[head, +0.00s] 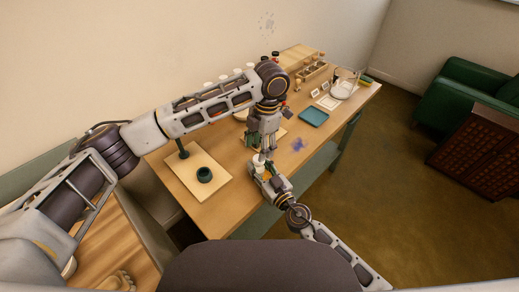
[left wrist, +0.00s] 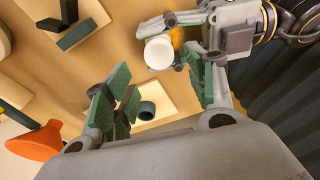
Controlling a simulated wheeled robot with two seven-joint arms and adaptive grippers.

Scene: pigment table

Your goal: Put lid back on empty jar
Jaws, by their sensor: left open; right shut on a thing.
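My right gripper (head: 263,171) is shut on a small jar (head: 258,160) above the table's front edge. In the left wrist view its round white top (left wrist: 158,52) faces the camera, with a yellow-orange patch beside it. I cannot tell whether that white top is a lid or the jar itself. My left gripper (head: 263,147) points down just above and behind the right one. I cannot make out a separate loose lid.
A teal mortar (head: 204,175) stands on a pale board (head: 215,194), with a dark teal upright piece (head: 183,151) behind. A teal tray (head: 314,117), a glass vessel (head: 343,85) and a blue stain (head: 298,145) are to the right. An orange funnel (left wrist: 35,142) shows at lower left.

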